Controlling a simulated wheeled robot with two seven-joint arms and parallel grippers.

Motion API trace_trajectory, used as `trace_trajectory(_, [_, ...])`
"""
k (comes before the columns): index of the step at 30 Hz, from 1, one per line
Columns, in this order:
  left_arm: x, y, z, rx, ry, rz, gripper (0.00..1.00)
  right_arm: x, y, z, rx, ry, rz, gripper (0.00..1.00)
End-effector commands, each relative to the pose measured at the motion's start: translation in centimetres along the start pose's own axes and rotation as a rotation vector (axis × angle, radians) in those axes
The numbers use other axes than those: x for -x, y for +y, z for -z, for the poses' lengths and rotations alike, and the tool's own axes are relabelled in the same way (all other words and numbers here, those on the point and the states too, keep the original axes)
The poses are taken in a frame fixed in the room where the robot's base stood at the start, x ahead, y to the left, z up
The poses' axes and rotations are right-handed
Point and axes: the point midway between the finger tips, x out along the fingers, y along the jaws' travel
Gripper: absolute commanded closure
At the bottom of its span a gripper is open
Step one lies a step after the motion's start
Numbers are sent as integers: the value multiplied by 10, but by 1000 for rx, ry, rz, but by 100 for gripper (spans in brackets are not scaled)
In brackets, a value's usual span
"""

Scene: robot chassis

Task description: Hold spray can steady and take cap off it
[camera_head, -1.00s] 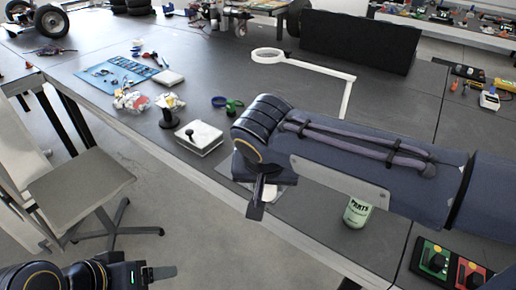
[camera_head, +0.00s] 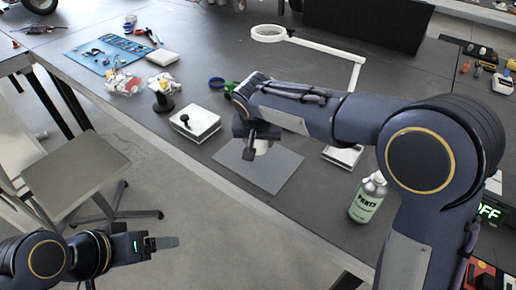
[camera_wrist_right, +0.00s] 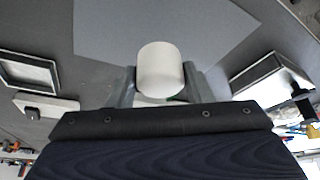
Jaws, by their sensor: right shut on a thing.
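The grey sheet (camera_head: 278,172) lies flat on the table. A white box with a black knob (camera_head: 196,122) is to its left. A lamp with a white ring (camera_head: 268,33) lies behind. A chair (camera_head: 76,178) stands in front of the table.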

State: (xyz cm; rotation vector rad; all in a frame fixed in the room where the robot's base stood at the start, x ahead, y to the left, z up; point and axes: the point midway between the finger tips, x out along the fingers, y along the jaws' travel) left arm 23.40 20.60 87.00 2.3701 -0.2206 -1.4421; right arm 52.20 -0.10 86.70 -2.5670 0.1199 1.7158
Motion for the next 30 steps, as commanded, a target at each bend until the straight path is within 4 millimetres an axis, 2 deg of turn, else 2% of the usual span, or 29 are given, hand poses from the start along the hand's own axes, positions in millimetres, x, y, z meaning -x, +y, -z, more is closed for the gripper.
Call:
trace_trajectory(7, [-1, 0, 0, 0, 0, 0, 25, -19, -2, 5, 0, -1, -1, 82])
trace_trajectory(12, [-5, -2, -2, 0, 0, 0, 25, -43, -2, -6, 1, -1, -1, 82])
trace_trajectory(24, [-8, -4, -4, 0, 0, 0, 25, -49, -3, -8, 0, 1, 1, 82])
trace_trajectory(25, [-7, -3, -3, 0, 0, 0, 25, -47, -3, -8, 0, 1, 1, 51])
trace_trajectory(29, [-6, -3, -3, 0, 0, 0, 25, -47, -2, -8, 0, 1, 1, 34])
trace_trajectory(30, [-6, -3, -3, 0, 0, 0, 25, -47, -2, -8, 0, 1, 1, 32])
